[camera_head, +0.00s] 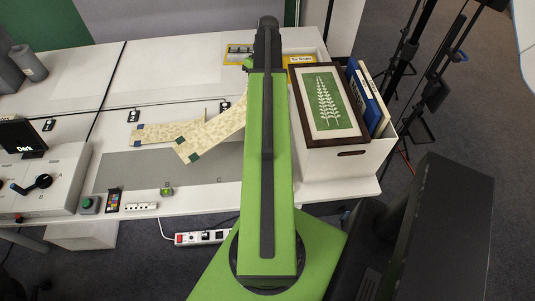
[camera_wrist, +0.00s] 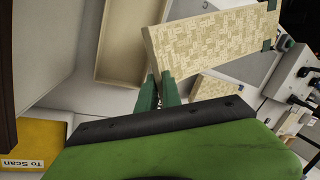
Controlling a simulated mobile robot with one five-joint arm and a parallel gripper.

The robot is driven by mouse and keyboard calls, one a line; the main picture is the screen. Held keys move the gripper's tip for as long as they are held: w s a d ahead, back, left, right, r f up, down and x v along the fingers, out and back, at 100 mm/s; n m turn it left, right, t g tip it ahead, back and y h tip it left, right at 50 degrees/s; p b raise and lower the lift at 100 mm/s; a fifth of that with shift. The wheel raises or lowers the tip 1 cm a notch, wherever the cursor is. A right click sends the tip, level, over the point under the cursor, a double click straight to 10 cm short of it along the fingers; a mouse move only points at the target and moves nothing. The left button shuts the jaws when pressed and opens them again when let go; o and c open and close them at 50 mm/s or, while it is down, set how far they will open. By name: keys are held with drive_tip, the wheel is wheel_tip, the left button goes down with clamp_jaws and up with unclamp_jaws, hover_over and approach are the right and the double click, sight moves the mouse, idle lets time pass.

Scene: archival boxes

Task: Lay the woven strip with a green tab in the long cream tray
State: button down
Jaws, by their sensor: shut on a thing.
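The woven strip with a green tab (camera_head: 213,133) is pale and patterned. It slants down-left from behind my arm in the head view, its green tab (camera_head: 194,156) at the lower end. In the wrist view my gripper (camera_wrist: 162,88) is shut on the near end of this strip (camera_wrist: 205,45), which reaches up-right. The long cream tray (camera_wrist: 103,42) lies left of the strip in the wrist view, its visible floor bare. My arm hides the gripper in the head view. A second woven strip with a blue tab (camera_head: 152,131) lies on the table, partly behind the held strip.
A white box (camera_head: 345,165) with a dark-framed fern picture (camera_head: 325,103) and upright folders (camera_head: 368,95) stands right of my arm. A yellow "To Scan" sign (camera_head: 302,59) is behind. A control box (camera_head: 45,185) stands left.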

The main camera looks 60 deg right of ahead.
drive_tip(key=d+f+n+g+b, duration=0.1)
drive_tip(key=f+n+b, duration=0.2)
drive_tip(key=f+b, duration=0.2)
drive_tip(key=d+f+n+g+b, duration=0.1)
drive_tip(key=f+n+b, duration=0.3)
drive_tip(key=f+b, duration=0.1)
drive_tip(key=d+f+n+g+b, duration=0.1)
drive_tip(key=f+n+b, duration=0.3)
drive_tip(key=f, duration=0.3)
drive_tip(key=shift+d+f+b, duration=0.1)
drive_tip(key=shift+f+b, duration=0.1)
drive_tip(key=shift+b, duration=0.55)
drive_tip(key=shift+r, duration=0.2)
drive_tip(key=c, duration=1.5)
unclamp_jaws()
drive_tip(key=p+v, duration=1.1)
drive_tip(key=v, duration=0.1)
drive_tip(key=shift+w+p, duration=0.25)
drive_tip(key=shift+p, duration=0.15)
